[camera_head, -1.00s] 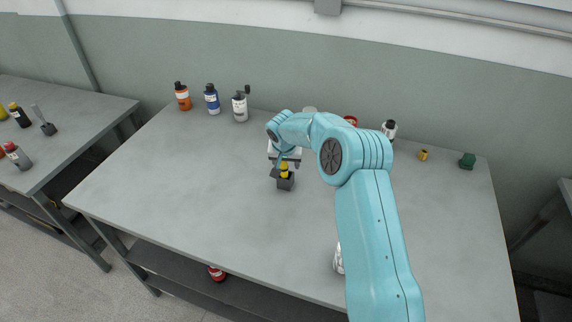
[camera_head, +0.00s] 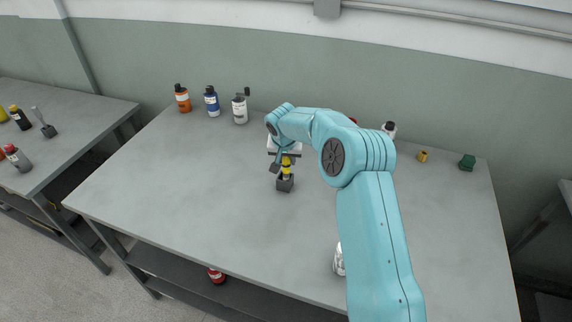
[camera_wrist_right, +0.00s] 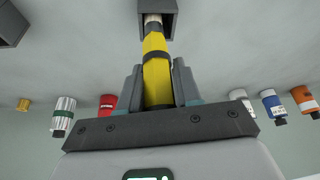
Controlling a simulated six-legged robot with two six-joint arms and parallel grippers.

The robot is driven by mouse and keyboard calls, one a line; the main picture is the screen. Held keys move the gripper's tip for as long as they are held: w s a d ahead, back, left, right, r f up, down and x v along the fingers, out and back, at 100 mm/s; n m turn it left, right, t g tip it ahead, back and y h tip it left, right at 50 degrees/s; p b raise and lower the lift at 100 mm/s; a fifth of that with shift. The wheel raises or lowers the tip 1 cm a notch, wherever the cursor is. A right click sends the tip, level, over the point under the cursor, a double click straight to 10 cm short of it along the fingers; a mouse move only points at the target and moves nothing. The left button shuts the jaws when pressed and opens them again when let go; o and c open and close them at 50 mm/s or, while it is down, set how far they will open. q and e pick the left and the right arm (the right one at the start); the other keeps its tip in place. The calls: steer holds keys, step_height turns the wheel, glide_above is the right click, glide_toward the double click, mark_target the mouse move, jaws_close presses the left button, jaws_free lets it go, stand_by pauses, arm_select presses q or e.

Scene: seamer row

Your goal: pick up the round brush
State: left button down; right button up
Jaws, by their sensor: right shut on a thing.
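The round brush (camera_wrist_right: 157,65) has a yellow handle with dark bands and a pale lower end. In the right wrist view my right gripper (camera_wrist_right: 158,85) is shut on its handle, one finger on each side. In the head view the yellow brush (camera_head: 286,168) stands upright below the gripper (camera_head: 285,163). Its lower end is at the mouth of a small dark grey square holder (camera_head: 285,184), which also shows in the wrist view (camera_wrist_right: 170,20). I cannot tell whether the tip is still inside the holder. My left gripper is not in view.
Orange (camera_head: 182,98), blue (camera_head: 212,101) and white (camera_head: 240,108) bottles stand at the back left of the table. A brass fitting (camera_head: 423,156) and a green block (camera_head: 467,162) are at the back right. A can (camera_head: 339,262) is near the front edge. The left of the table is clear.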

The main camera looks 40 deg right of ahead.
step_height(320, 180, up, 18)
steer(key=shift+a+f, duration=0.15)
steer(key=shift+f, duration=0.05)
